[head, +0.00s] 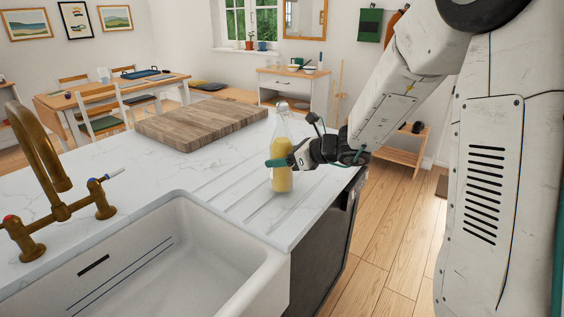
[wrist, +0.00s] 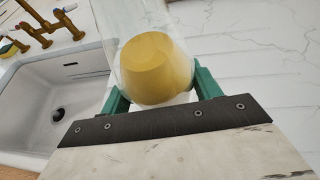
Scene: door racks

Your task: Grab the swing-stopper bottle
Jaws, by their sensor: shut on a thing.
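The swing-stopper bottle (head: 281,178) is clear glass with yellow liquid in its lower part. It stands upright at the grooved drainboard area of the white marble counter, right of the sink. My gripper (head: 279,163) reaches it from the right, with its green fingers around the bottle's body at mid-height. In the wrist view the bottle (wrist: 156,68) sits between the two green fingers (wrist: 160,92), and the gripper is shut on it. Whether the bottle's base touches the counter is hard to tell.
A white sink (head: 150,262) with a brass tap (head: 48,165) is at the left front. A thick wooden board (head: 202,122) lies on the counter behind the bottle. The counter (head: 95,160) is otherwise mostly clear. Its right edge drops to a wooden floor.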

